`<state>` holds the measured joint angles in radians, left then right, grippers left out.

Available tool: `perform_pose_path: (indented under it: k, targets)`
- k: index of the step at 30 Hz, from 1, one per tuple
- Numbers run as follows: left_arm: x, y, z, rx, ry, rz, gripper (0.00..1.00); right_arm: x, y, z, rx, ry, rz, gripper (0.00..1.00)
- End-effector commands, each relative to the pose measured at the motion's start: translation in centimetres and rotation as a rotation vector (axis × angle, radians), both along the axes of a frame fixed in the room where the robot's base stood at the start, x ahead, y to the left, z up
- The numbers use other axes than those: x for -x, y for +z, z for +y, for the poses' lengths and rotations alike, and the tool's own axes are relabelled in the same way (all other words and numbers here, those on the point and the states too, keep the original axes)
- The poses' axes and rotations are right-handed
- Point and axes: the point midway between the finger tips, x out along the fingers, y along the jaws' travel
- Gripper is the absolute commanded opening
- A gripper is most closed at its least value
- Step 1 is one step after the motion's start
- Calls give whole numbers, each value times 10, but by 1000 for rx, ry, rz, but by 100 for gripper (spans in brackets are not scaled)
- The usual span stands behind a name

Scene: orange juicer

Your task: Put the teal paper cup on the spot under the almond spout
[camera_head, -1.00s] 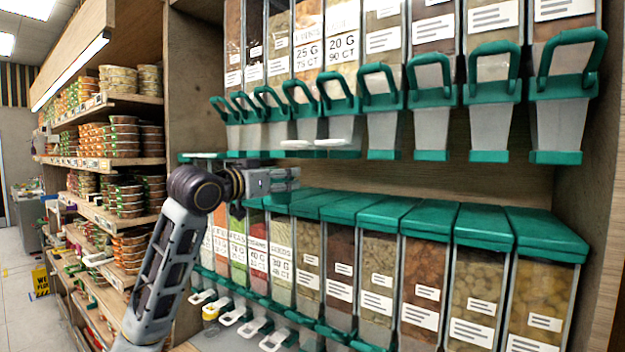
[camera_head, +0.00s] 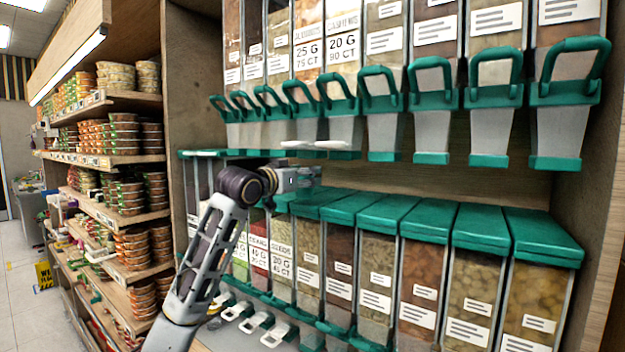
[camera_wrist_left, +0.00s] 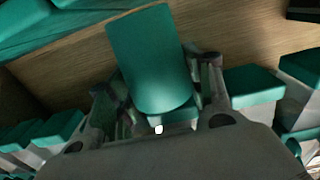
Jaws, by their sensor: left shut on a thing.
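In the left wrist view the teal paper cup (camera_wrist_left: 150,58) is between the fingers of my left gripper (camera_wrist_left: 158,92), which is shut on it. In the head view my left gripper (camera_head: 306,177) is below the upper row of dispensers, above the green lids of the lower row. I cannot make out the cup there. The almond dispenser (camera_head: 306,52) is in the upper row, labelled 25 G, 75 CT. Its grey spout (camera_head: 306,128) hangs below a green handle, up from the gripper in the picture. My right gripper is not in view.
The cashew dispenser (camera_head: 343,45) is right of the almond one. White flat pieces (camera_head: 331,145) show below these spouts. Lower bins with green lids (camera_head: 425,215) run under the gap. A wooden side panel (camera_head: 187,80) and shelves of stacked tubs (camera_head: 122,135) are at left.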

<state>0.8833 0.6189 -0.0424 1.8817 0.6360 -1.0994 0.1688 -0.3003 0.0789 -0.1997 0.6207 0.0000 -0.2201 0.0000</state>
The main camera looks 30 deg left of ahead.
Motion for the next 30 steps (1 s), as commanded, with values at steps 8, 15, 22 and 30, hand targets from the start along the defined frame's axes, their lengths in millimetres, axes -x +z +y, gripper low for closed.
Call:
perform_pose_path:
  k: [8, 15, 22, 30]
  targets:
    - [-13, 1, -2, 0, 0, 1, 42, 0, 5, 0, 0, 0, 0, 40]
    - [-36, 1, -5, 1, 0, 1, 42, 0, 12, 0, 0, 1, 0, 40]
    - [-40, -9, -6, -1, 0, 1, 42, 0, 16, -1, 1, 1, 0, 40]
    - [-39, -15, -6, -1, 0, 0, 42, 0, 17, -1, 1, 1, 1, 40]
